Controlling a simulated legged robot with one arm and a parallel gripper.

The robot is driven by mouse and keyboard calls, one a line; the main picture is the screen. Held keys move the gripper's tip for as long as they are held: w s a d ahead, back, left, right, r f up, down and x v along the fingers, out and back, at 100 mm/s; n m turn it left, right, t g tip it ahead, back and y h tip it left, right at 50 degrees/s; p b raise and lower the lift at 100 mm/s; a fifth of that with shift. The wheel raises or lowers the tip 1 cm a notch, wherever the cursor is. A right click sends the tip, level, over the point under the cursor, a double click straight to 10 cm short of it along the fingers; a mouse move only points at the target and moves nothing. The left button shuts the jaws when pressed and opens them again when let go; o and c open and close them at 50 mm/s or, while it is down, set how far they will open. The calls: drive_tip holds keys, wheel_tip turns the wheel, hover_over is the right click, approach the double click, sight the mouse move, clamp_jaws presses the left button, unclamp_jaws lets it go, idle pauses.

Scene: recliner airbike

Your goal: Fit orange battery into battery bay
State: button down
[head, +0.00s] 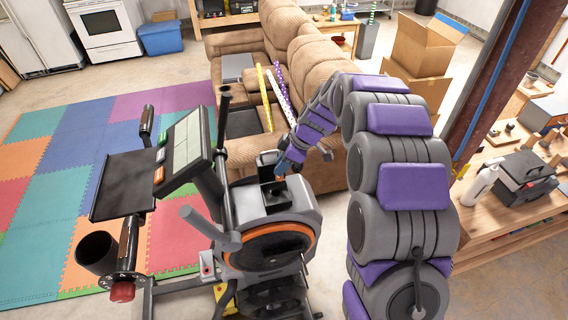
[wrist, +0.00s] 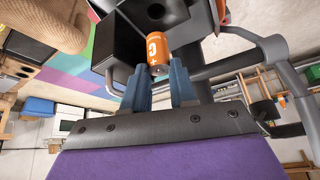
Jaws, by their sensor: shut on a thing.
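The orange battery (wrist: 158,48) shows in the wrist view between the blue fingertips of my gripper (wrist: 160,85). Its lower end is at the fingertips, and its far end points toward a dark opening, the battery bay (wrist: 165,12), in a black housing. I cannot tell whether the far end is inside the bay. In the head view my gripper (head: 284,166) is at the top of the exercise bike (head: 268,215), beside the black box-like bay (head: 267,172). The battery is not clear there.
A console screen (head: 184,145) and a black tray (head: 125,185) stand on the bike's left. A brown recliner sofa (head: 310,60) is close behind. A workbench (head: 510,200) with tools is at the right. Coloured floor mats (head: 60,165) lie open at the left.

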sight(277, 179)
wheel_tip(277, 179, down, 5)
drive_tip(key=b, duration=0.5)
drive_tip(key=shift+a+r, duration=0.1)
drive_tip(key=shift+r, duration=0.05)
drive_tip(key=shift+f+b, duration=0.3)
drive_tip(key=shift+b, duration=0.05)
drive_tip(key=shift+a+f, duration=0.2)
drive_tip(key=shift+a, duration=0.2)
drive_tip(key=shift+a+f, duration=0.15)
drive_tip(key=shift+a, duration=0.7)
drive_tip(key=shift+d, duration=1.1)
drive_tip(key=shift+s+a+b, duration=0.1)
drive_tip(key=shift+a+b, duration=0.55)
drive_tip(key=shift+a, duration=0.7)
drive_tip(key=shift+d, duration=0.8)
drive_tip(key=shift+a+b, duration=0.35)
drive_tip(key=shift+a, duration=0.3)
drive_tip(key=shift+d, duration=0.55)
drive_tip(key=shift+a, duration=0.3)
drive_tip(key=shift+d+b, duration=0.1)
drive_tip(key=shift+b, duration=0.3)
